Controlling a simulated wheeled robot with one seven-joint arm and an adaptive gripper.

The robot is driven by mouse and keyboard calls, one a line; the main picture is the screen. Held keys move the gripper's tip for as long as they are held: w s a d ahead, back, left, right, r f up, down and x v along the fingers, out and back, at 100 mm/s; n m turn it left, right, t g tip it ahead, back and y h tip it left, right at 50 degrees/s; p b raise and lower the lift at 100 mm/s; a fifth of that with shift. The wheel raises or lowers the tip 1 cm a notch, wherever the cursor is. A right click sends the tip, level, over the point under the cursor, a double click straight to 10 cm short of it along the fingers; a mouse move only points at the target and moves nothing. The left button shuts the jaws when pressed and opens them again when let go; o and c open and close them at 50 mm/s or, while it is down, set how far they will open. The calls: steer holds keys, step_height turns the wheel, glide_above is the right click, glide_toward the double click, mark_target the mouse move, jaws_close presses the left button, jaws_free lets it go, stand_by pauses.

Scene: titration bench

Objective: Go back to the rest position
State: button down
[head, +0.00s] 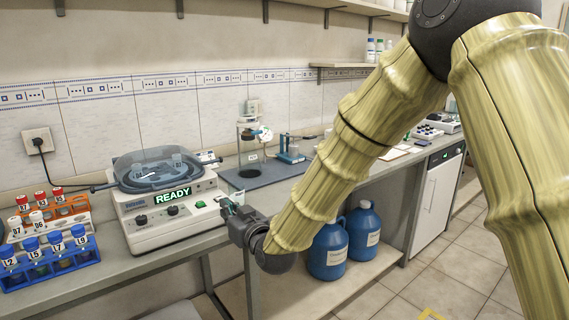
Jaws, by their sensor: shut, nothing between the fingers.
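My gripper (229,208) is at the front edge of the bench, at the right front corner of a white centrifuge (150,225). Its fingers are small in view and point left toward the machine's front panel. They are shut with nothing seen between them. I cannot tell whether the fingertips touch the machine. The centrifuge has a clear lid (150,165) that looks down, and its green display reads READY. My arm reaches from the upper right down to the bench edge.
A blue tube rack (50,272) and an orange rack (72,208) stand left of the centrifuge. A titration stand (240,150) on a dark mat is behind my gripper. Blue jugs (328,250) stand on the low shelf.

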steer(key=s+d+f+m+g+h, duration=0.1)
steer(key=s+d+f+h, duration=0.2)
steer(key=f, duration=0.6)
steer(key=s+d+f+m+g, duration=0.1)
steer(key=s+d+f+g, duration=0.1)
steer(key=d+f, duration=0.55)
steer(key=s+d+f+m+g+h, duration=0.1)
steer(key=s+d+f+h, duration=0.15)
steer(key=f, duration=0.85)
steer(key=s+d+f+m+g+h, duration=0.1)
steer(key=s+d+f+g, duration=0.1)
steer(key=s+d+f, duration=0.45)
steer(key=s+d+f+m+g+h, duration=0.15)
steer(key=s+d+f, duration=0.25)
steer(key=s+f, duration=0.45)
steer(key=s+d+f+m+g+h, duration=0.1)
steer(key=s+d+f+g, duration=0.2)
steer(key=s, duration=0.5)
steer(key=s+d+f+g, duration=0.1)
steer(key=s+d+f, duration=0.3)
steer(key=s+d, duration=0.3)
steer(key=s+d+f+m+g+h, duration=0.1)
steer(key=s+d+f+g, duration=0.2)
steer(key=s, duration=0.6)
step_height(320, 180, up, 14)
steer(key=p, duration=1.3)
steer(key=shift+s+d+p, duration=0.4)
